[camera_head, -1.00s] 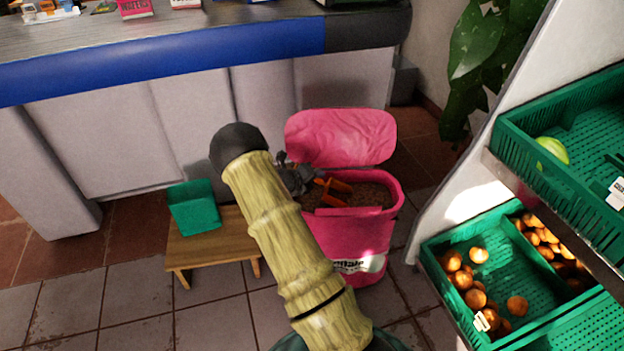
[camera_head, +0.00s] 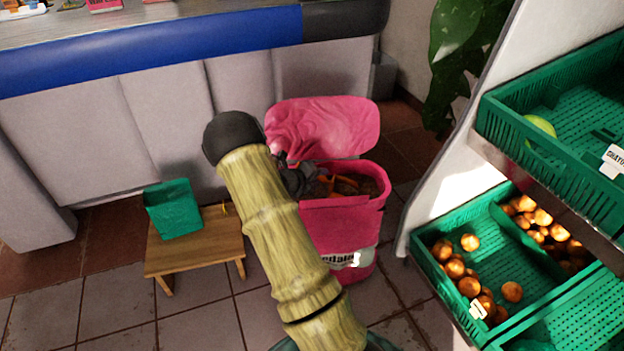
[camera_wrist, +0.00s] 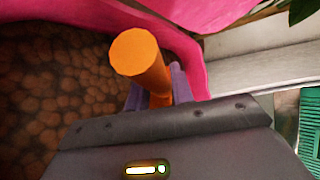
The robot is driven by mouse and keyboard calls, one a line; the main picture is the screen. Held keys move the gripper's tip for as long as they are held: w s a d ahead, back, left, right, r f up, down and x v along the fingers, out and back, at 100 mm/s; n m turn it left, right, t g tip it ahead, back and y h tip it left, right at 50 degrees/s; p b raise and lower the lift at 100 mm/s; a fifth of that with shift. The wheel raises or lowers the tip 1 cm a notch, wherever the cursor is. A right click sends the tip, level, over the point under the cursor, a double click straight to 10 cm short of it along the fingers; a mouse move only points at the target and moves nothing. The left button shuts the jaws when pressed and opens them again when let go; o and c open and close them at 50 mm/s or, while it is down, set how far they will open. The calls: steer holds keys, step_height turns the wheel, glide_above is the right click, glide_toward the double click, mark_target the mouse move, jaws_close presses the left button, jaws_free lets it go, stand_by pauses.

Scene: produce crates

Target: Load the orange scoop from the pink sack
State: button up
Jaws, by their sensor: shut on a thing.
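The pink sack (camera_head: 345,228) stands open on the floor with its lid flap (camera_head: 325,128) raised behind it. Brown round contents (camera_wrist: 45,85) fill it in the wrist view. My gripper (camera_head: 306,180) is at the left part of the sack's mouth, partly behind my arm. It is shut on the orange scoop (camera_head: 325,184). In the wrist view the scoop's handle (camera_wrist: 140,55) stands up between the purple fingers (camera_wrist: 157,92). The scoop's bowl is hidden in the wrist view, and I cannot tell how much it holds.
Green crates (camera_head: 440,290) with orange produce stand on the right. A grey counter (camera_head: 120,130) is behind.

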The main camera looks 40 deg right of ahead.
steer(key=shift+s+d+f+b, duration=0.25)
steer(key=shift+s+d+b, duration=0.45)
steer(key=shift+b, duration=0.05)
steer(key=shift+n+h, duration=0.3)
steer(key=shift+h, duration=0.2)
steer(key=r+p, duration=0.2)
steer(key=p, duration=0.1)
steer(key=r+p, duration=0.2)
steer(key=p, duration=0.1)
steer(key=shift+w+a+r, duration=0.1)
steer(key=shift+w+a, duration=0.1)
steer(key=shift+n+g+h, duration=0.4)
steer(key=shift+n+h, duration=0.2)
steer(key=w+a+r+p, duration=0.1)
steer(key=p, duration=0.1)
steer(key=w+a+r+p, duration=0.1)
steer(key=p, duration=0.2)
steer(key=shift+w+a+r+p, duration=0.2)
steer(key=shift+r+p, duration=0.05)
steer(key=shift+p, duration=0.1)
steer(key=shift+w+a+r+n+h+p, duration=0.4)
steer(key=shift+w+a+r+h+p, duration=0.2)
steer(key=shift+w+a+r+p, duration=0.2)
